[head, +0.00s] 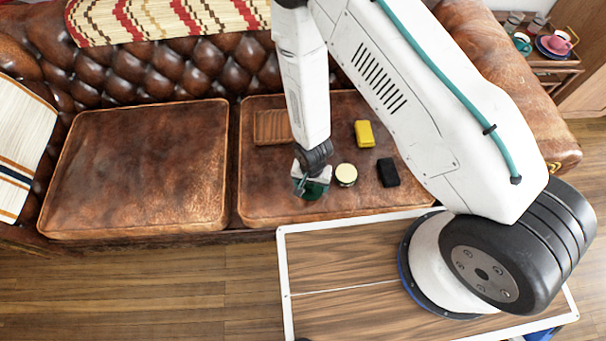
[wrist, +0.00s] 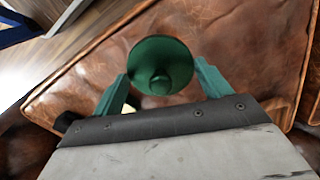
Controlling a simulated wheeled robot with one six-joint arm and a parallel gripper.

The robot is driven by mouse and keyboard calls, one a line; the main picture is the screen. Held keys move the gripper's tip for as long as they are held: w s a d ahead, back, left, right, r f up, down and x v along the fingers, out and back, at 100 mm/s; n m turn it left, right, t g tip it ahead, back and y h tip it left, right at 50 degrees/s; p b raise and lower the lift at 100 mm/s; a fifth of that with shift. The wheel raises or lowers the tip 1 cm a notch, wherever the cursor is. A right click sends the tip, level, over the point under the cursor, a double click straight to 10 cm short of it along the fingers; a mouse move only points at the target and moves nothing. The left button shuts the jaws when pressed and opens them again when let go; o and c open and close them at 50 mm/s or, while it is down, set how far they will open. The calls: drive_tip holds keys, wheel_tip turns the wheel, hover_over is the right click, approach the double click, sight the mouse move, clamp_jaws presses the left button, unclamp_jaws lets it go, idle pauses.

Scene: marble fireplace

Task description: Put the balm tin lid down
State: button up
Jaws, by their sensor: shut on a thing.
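My gripper (head: 311,184) is over the front of the right sofa cushion and is shut on the green balm tin lid (wrist: 160,52). In the wrist view the lid is a round green disc with a small knob, between the two green fingers. In the head view the lid shows only partly, under the gripper. The open balm tin (head: 346,174), round with a cream top, stands just right of the gripper on the cushion. I cannot tell whether the lid touches the leather.
The right cushion (head: 262,195) also bears a brown slatted tray (head: 272,127), a yellow block (head: 364,133) and a black block (head: 388,172). Bare leather lies left of the gripper. A white-edged wooden table (head: 350,310) stands in front. The left cushion (head: 140,170) is empty.

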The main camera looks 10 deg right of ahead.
drive_tip(key=w, duration=0.1)
drive_tip(key=w+a, duration=0.1)
drive_tip(key=w, duration=0.3)
drive_tip(key=shift+w+a+f, duration=0.2)
drive_tip(key=shift+a+f, duration=0.05)
drive_tip(key=shift+a, duration=0.1)
drive_tip(key=shift+w+f, duration=0.1)
drive_tip(key=shift+f, duration=1.7)
drive_tip(key=o, duration=1)
wheel_tip(320, 180, up, 12)
drive_tip(key=shift+r, duration=0.1)
